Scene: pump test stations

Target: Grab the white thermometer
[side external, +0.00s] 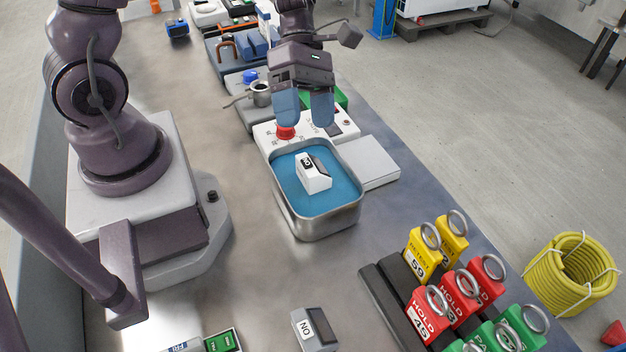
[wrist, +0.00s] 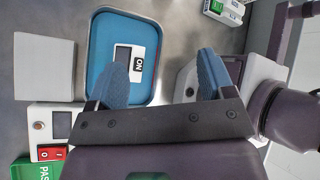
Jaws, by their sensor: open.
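No object is clearly recognizable as a thermometer. The closest match is a small white block (side external: 316,184) with a dark panel and a black-and-white label, lying in a blue-lined metal tray (side external: 318,230). In the wrist view the white block (wrist: 138,66) shows between my fingers, nearer the left one, with its label and dark panel visible. My gripper (side external: 304,122) is open and empty, pointing down above the white switch panel just behind the tray. In the wrist view, my gripper (wrist: 164,54) has its two blue fingers wide apart, with the left one overlapping the tray.
A white panel (side external: 268,133) with a red knob stands behind the tray. A pale flat block (side external: 370,164) lies right of it. A rack holds yellow, red and green ringed tags (side external: 450,295) at front right. A grey block marked NO (side external: 314,330) lies in front.

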